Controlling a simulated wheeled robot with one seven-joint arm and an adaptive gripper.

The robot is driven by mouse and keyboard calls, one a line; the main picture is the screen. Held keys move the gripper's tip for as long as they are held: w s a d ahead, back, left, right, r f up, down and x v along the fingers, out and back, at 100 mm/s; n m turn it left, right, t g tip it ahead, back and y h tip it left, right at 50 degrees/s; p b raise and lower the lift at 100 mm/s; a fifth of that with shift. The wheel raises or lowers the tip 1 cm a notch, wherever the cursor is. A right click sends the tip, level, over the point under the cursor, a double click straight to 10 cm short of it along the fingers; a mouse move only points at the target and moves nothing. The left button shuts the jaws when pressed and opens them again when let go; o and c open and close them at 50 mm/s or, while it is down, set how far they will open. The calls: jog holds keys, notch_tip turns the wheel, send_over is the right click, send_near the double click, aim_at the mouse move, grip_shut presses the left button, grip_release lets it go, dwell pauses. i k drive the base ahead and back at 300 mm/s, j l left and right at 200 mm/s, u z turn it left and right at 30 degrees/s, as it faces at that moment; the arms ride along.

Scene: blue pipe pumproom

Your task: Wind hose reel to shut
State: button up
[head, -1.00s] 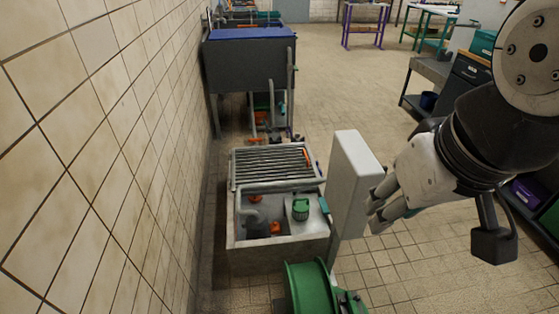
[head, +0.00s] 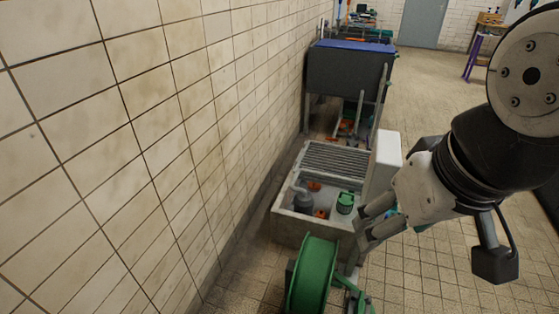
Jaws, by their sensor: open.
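The green hose reel (head: 314,272) stands on the tiled floor at the bottom centre of the head view, with its drum side showing and a green bracket or arm at its right. The lower edge of the reel is cut off by the frame. My gripper (head: 362,232) is open and empty, up and to the right of the reel in the picture. Its fingers point left, and I see no contact with the reel. A crank on the reel cannot be made out clearly.
Behind the reel is a concrete sump (head: 296,224) with a grate (head: 338,159) and a green-capped fitting (head: 345,203). A white panel (head: 384,165) stands by my gripper. A dark tank (head: 345,75) is farther back.

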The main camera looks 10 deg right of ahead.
aim_at(312, 281)
jog(key=k+l+u, duration=0.1)
jog(key=l, duration=0.3)
jog(key=k+l, duration=0.15)
jog(key=l, duration=0.25)
jog(key=k+l+u, duration=0.15)
jog(key=l, duration=0.25)
jog(key=i+l+u, duration=0.15)
jog(key=l, duration=0.2)
jog(key=i+l+u, duration=0.15)
jog(key=l, duration=0.25)
jog(key=k+l, duration=0.25)
jog(key=l, duration=0.25)
